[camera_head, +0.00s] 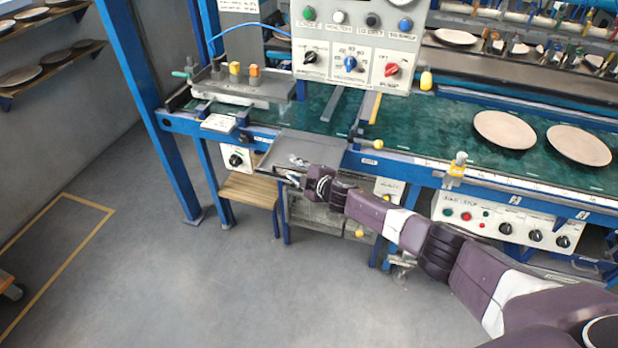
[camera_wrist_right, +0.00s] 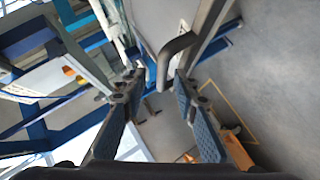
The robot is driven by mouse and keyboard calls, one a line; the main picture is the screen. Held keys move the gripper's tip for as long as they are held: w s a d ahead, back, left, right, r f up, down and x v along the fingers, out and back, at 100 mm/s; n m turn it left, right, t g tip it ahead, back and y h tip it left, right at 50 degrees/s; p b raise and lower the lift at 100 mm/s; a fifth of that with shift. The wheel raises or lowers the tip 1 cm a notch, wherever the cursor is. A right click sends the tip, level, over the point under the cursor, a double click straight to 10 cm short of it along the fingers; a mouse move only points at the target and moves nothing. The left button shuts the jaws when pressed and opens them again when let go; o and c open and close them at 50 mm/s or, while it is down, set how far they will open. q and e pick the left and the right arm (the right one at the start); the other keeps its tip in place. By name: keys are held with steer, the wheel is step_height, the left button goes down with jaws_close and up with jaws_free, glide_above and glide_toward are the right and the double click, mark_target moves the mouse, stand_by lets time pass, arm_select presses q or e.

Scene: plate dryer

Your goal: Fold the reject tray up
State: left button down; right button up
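The reject tray (camera_head: 312,146) is a flat grey metal tray that sticks out level from the front of the blue-framed machine. In the right wrist view its pale surface (camera_wrist_right: 165,18) shows at the top, with a dark bent handle (camera_wrist_right: 178,46) at its edge. My right gripper (camera_head: 290,179) is at the tray's front edge, slightly below it. In the wrist view the right gripper (camera_wrist_right: 158,82) is open, and the handle's end lies between the fingertips. No firm contact is visible. My left gripper is not in view.
A wooden step (camera_head: 250,190) stands below the tray. A control panel (camera_head: 350,55) hangs above it. Plates (camera_head: 505,130) lie on the green belt (camera_head: 440,125) to the right. The grey floor (camera_head: 180,270) at front left is clear.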

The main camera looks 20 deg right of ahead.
steer(key=v, duration=0.9)
steer(key=shift+a, duration=0.1)
stand_by(0.5)
steer(key=s+d+f+m+g+h+b, duration=0.1)
steer(key=s+d+f+m+g, duration=0.15)
steer(key=s+f, duration=0.65)
steer(key=s+d+f+m+g+h, duration=0.1)
steer(key=s+f+m, duration=0.3)
steer(key=f, duration=0.9)
steer(key=s+d+f+m+g+h+b, duration=0.1)
steer(key=s+d+f, duration=0.1)
steer(key=s+f, duration=0.75)
steer(key=s+f+m+g, duration=0.2)
steer(key=s+f, duration=0.4)
steer(key=s, duration=0.7)
steer(key=s+a+f+m+g+b, duration=0.1)
steer(key=s+f, duration=0.5)
steer(key=s, duration=0.7)
steer(key=s+f+m+g, duration=0.3)
steer(key=s+f, duration=0.3)
steer(key=s, duration=0.8)
steer(key=shift+a+f+g+h+b, duration=0.2)
steer(key=shift+a+g+h+b, duration=0.15)
steer(key=shift+g, duration=0.2)
